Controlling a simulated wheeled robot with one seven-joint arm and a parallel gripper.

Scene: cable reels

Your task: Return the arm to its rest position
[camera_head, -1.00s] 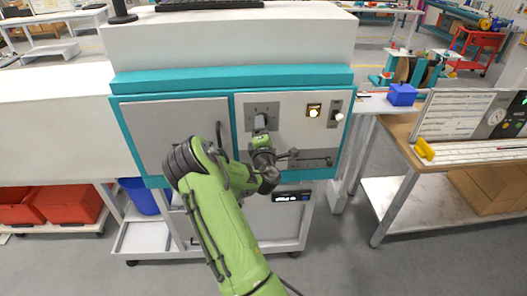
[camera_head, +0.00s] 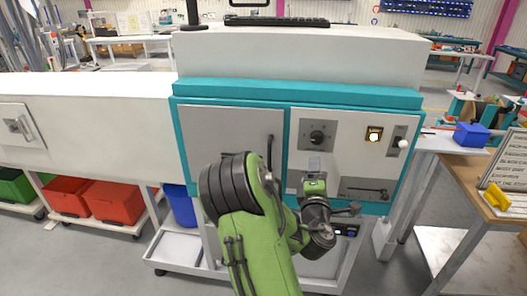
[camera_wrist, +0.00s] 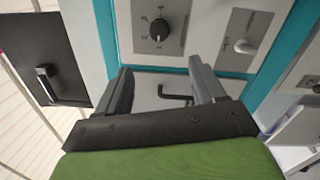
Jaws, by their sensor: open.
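My gripper (camera_wrist: 160,92) is open and empty in the wrist view, its two dark fingers apart. Between and beyond them are the machine's front panel and a black bent handle (camera_wrist: 175,97). In the head view my green arm reaches up from below to the machine (camera_head: 298,90), and its wrist is in front of the lower right panel. The rotary knob (camera_head: 317,136) is uncovered above the wrist. It also shows in the wrist view (camera_wrist: 159,29), apart from the fingers. The fingertips are mostly hidden in the head view.
A side table with a blue bin (camera_head: 471,135) stands at right. Red bins (camera_head: 112,201) sit on low carts at left. A keyboard (camera_head: 277,22) lies on top.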

